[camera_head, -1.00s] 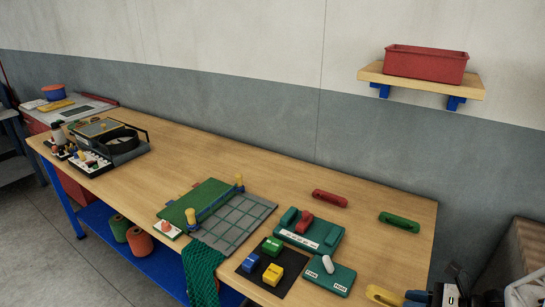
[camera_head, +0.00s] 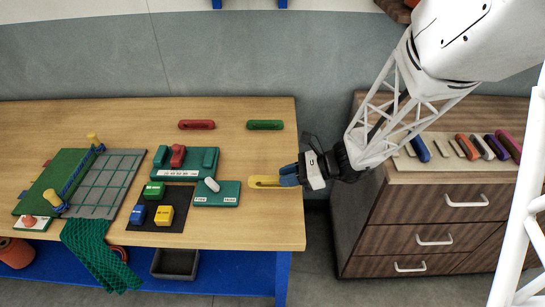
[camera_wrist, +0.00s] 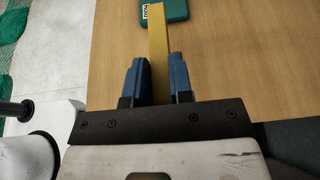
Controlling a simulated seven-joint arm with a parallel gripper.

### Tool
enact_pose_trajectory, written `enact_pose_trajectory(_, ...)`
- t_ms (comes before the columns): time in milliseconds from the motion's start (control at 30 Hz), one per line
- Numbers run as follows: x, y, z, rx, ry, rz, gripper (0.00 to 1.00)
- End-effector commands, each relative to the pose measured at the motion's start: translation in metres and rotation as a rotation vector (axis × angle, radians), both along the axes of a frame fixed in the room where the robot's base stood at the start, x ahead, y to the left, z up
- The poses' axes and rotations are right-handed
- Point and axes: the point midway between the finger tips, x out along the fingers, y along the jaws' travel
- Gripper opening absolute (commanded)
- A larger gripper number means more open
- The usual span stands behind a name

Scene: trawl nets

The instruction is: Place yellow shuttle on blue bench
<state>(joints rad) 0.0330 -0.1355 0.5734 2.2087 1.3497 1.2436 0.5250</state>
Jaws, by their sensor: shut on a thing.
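The yellow shuttle (camera_head: 262,182) is at the right edge of the wooden top of the blue-legged bench (camera_head: 262,222). My gripper (camera_head: 286,178) is shut on its right end. In the wrist view the yellow shuttle (camera_wrist: 157,45) stands out between the two blue fingers of my gripper (camera_wrist: 154,80), which press it from both sides. I cannot tell whether the shuttle touches the bench top or is slightly above it.
A red shuttle (camera_head: 196,125) and a green shuttle (camera_head: 265,125) lie toward the back of the bench. A green block with a white piece (camera_head: 217,194) is just left of the yellow shuttle. A drawer cabinet (camera_head: 425,215) with several coloured shuttles on top stands to the right, across a gap.

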Motion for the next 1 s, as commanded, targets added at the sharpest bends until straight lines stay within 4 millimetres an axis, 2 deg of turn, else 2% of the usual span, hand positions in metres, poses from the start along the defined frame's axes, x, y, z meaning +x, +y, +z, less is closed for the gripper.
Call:
enact_pose_trajectory(600, 0.095, 0.029, -0.010, 0.000, 0.001, 0.001, 0.00)
enact_pose_trajectory(800, 0.114, 0.034, -0.011, 0.000, 0.001, 0.000, 0.00)
enact_pose_trajectory(1000, 0.117, 0.035, -0.011, 0.000, 0.000, -0.001, 0.00)
